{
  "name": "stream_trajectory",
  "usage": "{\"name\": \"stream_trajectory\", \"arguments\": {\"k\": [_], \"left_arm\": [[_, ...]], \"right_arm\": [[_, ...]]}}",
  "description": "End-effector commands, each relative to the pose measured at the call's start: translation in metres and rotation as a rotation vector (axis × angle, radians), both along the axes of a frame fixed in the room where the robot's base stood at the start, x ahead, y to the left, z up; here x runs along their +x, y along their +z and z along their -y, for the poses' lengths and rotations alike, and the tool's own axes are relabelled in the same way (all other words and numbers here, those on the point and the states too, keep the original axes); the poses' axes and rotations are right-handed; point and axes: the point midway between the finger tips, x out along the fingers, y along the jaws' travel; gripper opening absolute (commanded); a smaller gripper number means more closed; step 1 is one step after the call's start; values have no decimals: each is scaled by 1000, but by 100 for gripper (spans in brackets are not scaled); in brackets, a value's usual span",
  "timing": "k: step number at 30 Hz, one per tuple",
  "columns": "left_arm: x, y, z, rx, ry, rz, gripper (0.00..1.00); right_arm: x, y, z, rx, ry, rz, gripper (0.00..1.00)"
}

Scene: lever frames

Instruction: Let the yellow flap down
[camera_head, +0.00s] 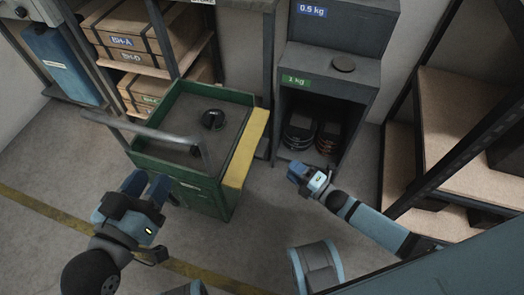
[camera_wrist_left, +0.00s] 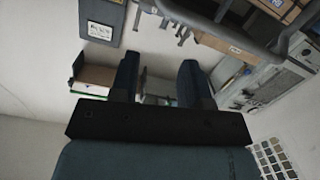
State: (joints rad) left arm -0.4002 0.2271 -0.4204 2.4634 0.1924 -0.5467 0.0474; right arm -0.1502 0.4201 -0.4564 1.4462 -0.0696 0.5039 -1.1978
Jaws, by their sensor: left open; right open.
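The yellow flap (camera_head: 246,150) runs along the right edge of the green cart (camera_head: 205,190) in the head view. It looks about level with the cart's rim, not hanging down its side. My left gripper (camera_head: 148,187) is open and empty in front of the cart's left part, apart from the flap. Its two fingers also show in the left wrist view (camera_wrist_left: 160,75) with nothing held between them. My right gripper (camera_head: 302,174) is open to the right of the flap, with clear floor between them.
A grey handle bar (camera_head: 140,130) crosses the cart's near left side. A dark cabinet (camera_head: 362,97) with weights stands behind my right gripper. Shelves with boxes (camera_head: 130,40) stand at the back left, wooden shelves (camera_head: 452,115) at right.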

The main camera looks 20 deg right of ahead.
Motion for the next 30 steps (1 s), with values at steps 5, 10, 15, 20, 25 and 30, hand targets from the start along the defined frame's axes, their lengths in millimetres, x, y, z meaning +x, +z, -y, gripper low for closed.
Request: {"name": "stream_trajectory", "arguments": {"k": [5,10,15,20,25,30], "left_arm": [[6,-3,-4,35,2,61,43],[13,-2,-8,80,5,140,43],[19,-1,-11,121,7,209,43],[22,1,-13,145,13,255,43],[24,3,-14,158,12,274,43],[24,5,-15,165,10,283,43]], "right_arm": [[28,-1,-18,2,0,3,45],[60,0,-39,2,0,2,45],[86,2,-57,4,0,1,45],[101,3,-66,3,-1,-1,45],[107,5,-70,2,-1,-3,45],[107,5,-71,2,-1,-3,45]]}}
